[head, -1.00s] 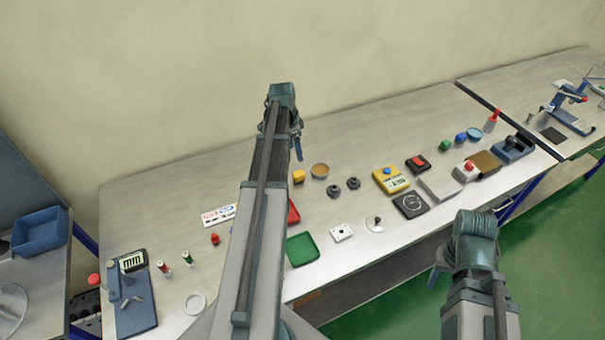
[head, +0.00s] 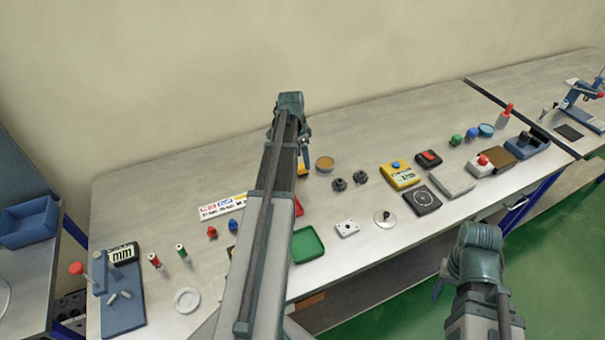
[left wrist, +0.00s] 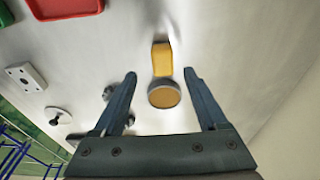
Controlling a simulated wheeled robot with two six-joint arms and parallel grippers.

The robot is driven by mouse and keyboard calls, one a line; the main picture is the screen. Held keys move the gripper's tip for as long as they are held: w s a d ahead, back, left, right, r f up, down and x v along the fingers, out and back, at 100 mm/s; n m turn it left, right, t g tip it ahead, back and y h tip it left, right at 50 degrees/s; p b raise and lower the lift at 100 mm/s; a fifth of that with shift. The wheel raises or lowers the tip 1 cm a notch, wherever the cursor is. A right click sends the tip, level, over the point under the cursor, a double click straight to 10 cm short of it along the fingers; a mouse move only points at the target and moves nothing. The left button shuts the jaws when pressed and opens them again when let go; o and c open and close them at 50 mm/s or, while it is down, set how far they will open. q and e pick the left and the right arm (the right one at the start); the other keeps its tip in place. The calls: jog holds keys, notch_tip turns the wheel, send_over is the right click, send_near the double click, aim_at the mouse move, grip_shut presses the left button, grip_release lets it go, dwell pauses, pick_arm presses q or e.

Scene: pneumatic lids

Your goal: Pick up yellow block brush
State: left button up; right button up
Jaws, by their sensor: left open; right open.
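The yellow block brush (left wrist: 161,58) shows in the left wrist view, just beyond and between the fingertips of my left gripper (left wrist: 159,74). In the head view the brush (head: 302,171) is mostly hidden behind my left gripper (head: 304,155). My left gripper is open and empty, with its fingers pointing toward the brush. A round tin with a tan top (left wrist: 164,95) lies between the fingers in the wrist view, close to the brush; the tin also shows in the head view (head: 324,163). My right gripper (head: 439,285) is open and empty off the bench's front edge.
A yellow meter (head: 399,177) and a black square plate (head: 422,200) lie farther right. A green tray (head: 307,245) lies near the front. The back of the bench behind the brush is clear.

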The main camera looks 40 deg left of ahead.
aim_at(302, 166)
pick_arm(q)
jog(key=shift+w+a+f+b, duration=0.1)
jog(key=shift+w+f+b, duration=0.05)
jog(key=shift+f+b, duration=1.2)
jog(key=shift+w+a+f+b, duration=0.1)
jog(key=shift+w+f+b, duration=0.05)
jog(key=shift+f+b, duration=1.15)
jog(key=shift+d+r, duration=0.1)
grip_shut()
